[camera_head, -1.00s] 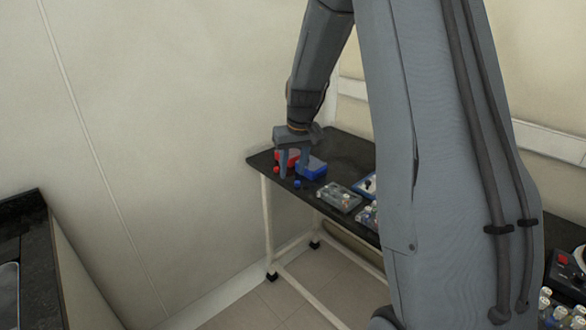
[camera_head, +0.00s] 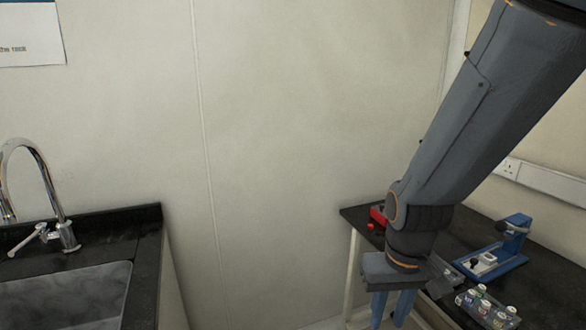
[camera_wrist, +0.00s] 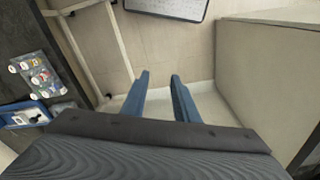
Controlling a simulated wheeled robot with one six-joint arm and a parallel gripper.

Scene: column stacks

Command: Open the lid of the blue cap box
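I cannot make out the blue cap box in the views of this moment; my arm covers the part of the table beside the red box. The red box (camera_head: 378,214) shows at the table's far left corner, partly behind my arm, with a small red cap (camera_head: 370,226) in front of it. My gripper (camera_head: 389,320) points down in front of the table's near edge. In the wrist view its two blue fingers (camera_wrist: 160,80) are apart with nothing between them, above the floor.
The black table (camera_head: 456,225) carries a blue and white device (camera_head: 505,250) and a clear rack of vials (camera_head: 487,309). At left is a dark sink counter (camera_head: 110,222) with a tap (camera_head: 66,236). Floor lies between counter and table.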

